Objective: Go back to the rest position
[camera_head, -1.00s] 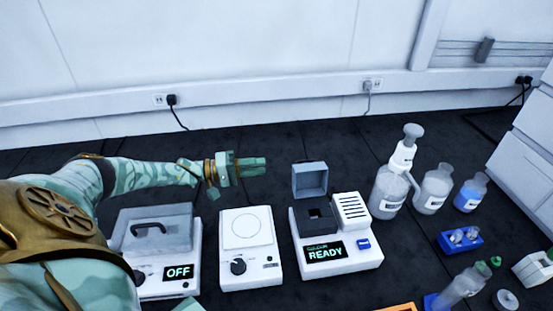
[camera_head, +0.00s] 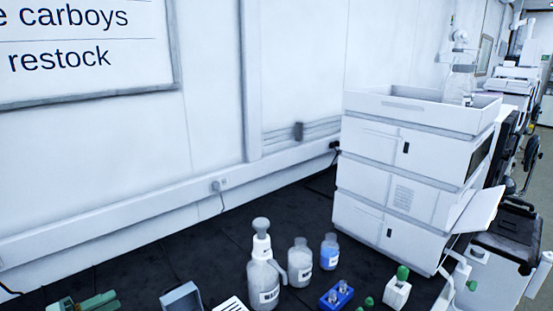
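I cannot tell whether the fingers are apart or together. No object shows in the visible part of them. My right gripper is not in view.
The colour reader's grey open lid (camera_head: 181,297) is just right of the gripper. A pump bottle (camera_head: 264,278), a clear bottle (camera_head: 300,263), a blue-liquid bottle (camera_head: 330,252) and a blue vial rack (camera_head: 337,295) stand on the dark bench. A white instrument stack (camera_head: 385,190) rises at right.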

